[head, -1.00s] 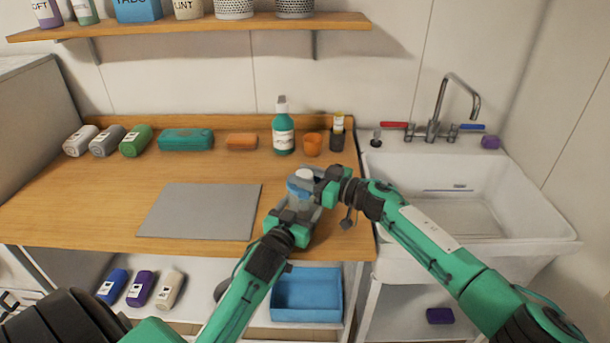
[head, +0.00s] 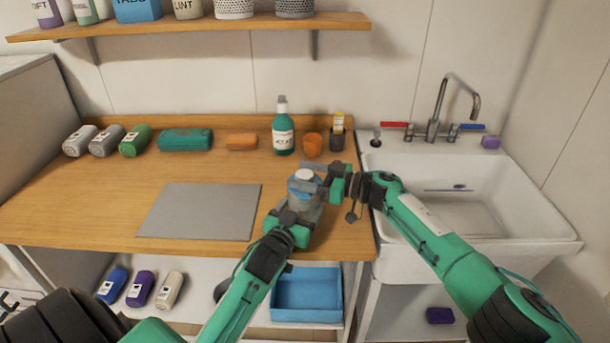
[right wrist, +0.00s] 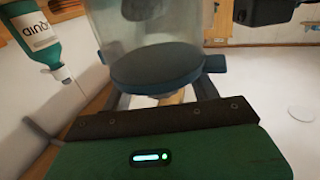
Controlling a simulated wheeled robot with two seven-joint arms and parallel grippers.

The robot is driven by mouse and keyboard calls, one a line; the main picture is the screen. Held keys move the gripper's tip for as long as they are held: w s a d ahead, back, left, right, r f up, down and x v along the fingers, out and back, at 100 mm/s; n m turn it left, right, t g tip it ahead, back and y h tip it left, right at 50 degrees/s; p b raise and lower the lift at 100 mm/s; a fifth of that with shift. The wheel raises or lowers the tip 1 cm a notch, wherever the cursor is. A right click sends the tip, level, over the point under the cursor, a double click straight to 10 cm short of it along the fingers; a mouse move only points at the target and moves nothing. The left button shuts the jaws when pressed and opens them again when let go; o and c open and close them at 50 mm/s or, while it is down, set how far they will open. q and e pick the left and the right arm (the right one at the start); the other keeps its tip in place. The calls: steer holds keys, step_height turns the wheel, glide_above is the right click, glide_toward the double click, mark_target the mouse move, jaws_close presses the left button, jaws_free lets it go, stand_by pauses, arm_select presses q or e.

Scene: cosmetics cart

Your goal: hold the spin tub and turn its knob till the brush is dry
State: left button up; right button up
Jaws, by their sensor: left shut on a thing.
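The spin tub (head: 304,200) is a clear cylinder with a blue lid and a white knob (head: 304,175) on top. It stands upright near the counter's front right. My left gripper (head: 300,212) is shut on the tub's body from the front. My right gripper (head: 314,178) is at the lid from the right, its two fingers apart at knob height. In the right wrist view the tub looks upside down, with the blue lid (right wrist: 155,78) close to the fingers and the pale knob partly hidden between them. I cannot make out the brush in the tub.
A grey mat (head: 200,211) lies to the left. The sink (head: 455,195) is to the right. The counter between mat and bottles is clear.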

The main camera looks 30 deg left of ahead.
steer(key=v, duration=1.2)
steer(key=shift+s+f, duration=0.1)
steer(key=s+m+t+h, duration=0.2)
steer(key=s+m+t, duration=0.75)
steer(key=t, duration=0.45)
steer(key=x, duration=1.2)
steer(key=shift+s+a, duration=0.2)
steer(key=shift+s, duration=0.05)
steer(key=shift+n, duration=0.25)
steer(key=shift+c, duration=0.2)
